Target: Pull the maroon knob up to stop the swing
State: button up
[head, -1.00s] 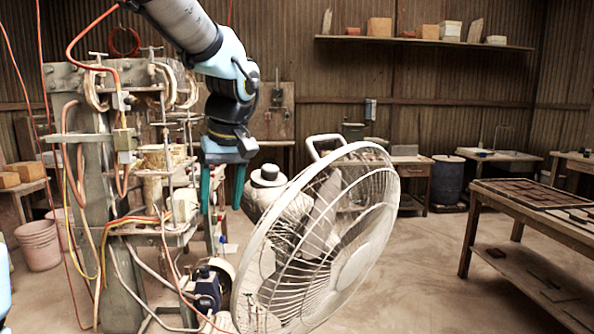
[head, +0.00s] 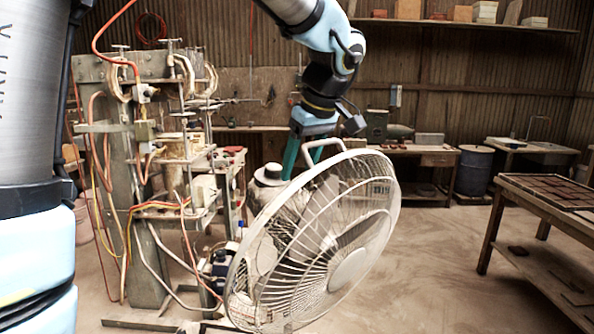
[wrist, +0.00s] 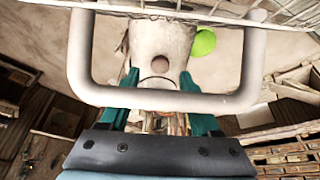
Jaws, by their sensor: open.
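The white fan (head: 345,270) stands in the middle of the head view, its wire cage facing lower right. In the wrist view a small reddish-brown round spot, which looks like the maroon knob (wrist: 160,65), shows on the pale motor housing (wrist: 160,38). The knob cannot be made out in the head view. My gripper (head: 304,168) is open and points down behind the fan's carrying handle (head: 335,142), its tips partly hidden by the fan. In the wrist view its teal fingers (wrist: 160,88) stand apart on either side, and the handle crosses in front of them.
A machine with hoses and cables (head: 145,170) stands at the left. A wooden table (head: 525,195) is at the right; open floor lies between it and the fan.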

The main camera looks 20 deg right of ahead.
jog(key=shift+p+x, duration=0.35)
jog(key=shift+x, duration=1.2)
grip_shut()
